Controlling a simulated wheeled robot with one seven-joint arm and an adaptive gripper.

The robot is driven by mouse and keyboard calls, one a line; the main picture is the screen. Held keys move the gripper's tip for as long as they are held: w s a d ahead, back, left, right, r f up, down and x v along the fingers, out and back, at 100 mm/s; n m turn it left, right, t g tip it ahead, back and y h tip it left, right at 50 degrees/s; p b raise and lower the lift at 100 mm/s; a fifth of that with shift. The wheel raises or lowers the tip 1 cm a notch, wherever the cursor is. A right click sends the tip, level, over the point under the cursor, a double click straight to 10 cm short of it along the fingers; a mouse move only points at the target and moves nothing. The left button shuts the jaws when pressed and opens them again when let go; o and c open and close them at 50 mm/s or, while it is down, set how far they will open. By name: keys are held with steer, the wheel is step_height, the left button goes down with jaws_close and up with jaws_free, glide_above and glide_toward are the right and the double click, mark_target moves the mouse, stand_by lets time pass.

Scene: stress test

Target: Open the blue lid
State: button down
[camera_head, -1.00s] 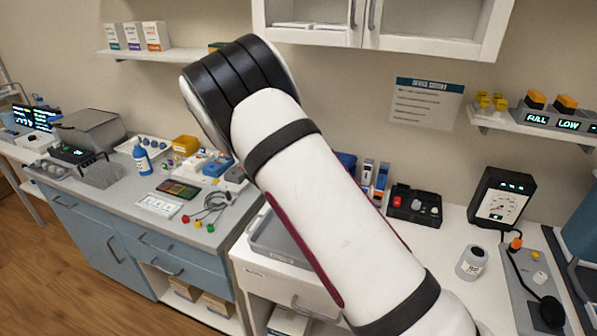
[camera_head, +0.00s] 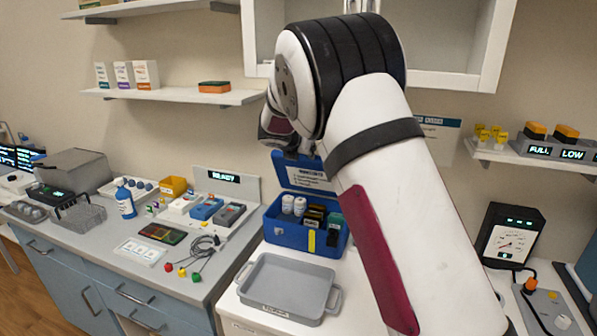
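A blue box (camera_head: 289,236) stands on the white counter, left of my arm. Its blue lid (camera_head: 283,174) is raised at the back, tilted up against the wall side, with a white label on its inner face. The box is open and holds white-capped bottles (camera_head: 294,205) and several dark and yellow items. My gripper (camera_head: 292,153) shows only as a small dark part at the lid's top edge, mostly hidden behind my arm. I cannot tell whether it touches the lid or whether its fingers are open.
A grey tray (camera_head: 252,294) with handles sits in front of the box. The left bench holds a blue bottle (camera_head: 124,199), a wire rack (camera_head: 79,214) and coloured leads (camera_head: 199,256). A shelf (camera_head: 176,97) and wall cabinet (camera_head: 455,78) hang above. A gauge device (camera_head: 508,240) stands right.

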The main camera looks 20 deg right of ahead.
steer(key=w+d+r+b, duration=0.3)
steer(key=w+d, duration=0.2)
steer(key=w, duration=0.2)
steer(key=shift+w+d+r, duration=0.25)
steer(key=shift+r, duration=0.15)
steer(key=c, duration=1.3)
jaws_free()
steer(key=shift+c, duration=0.2)
steer(key=shift+f, duration=0.15)
steer(key=shift+s+a, duration=0.15)
steer(key=v, duration=0.7)
steer(key=shift+s, duration=0.1)
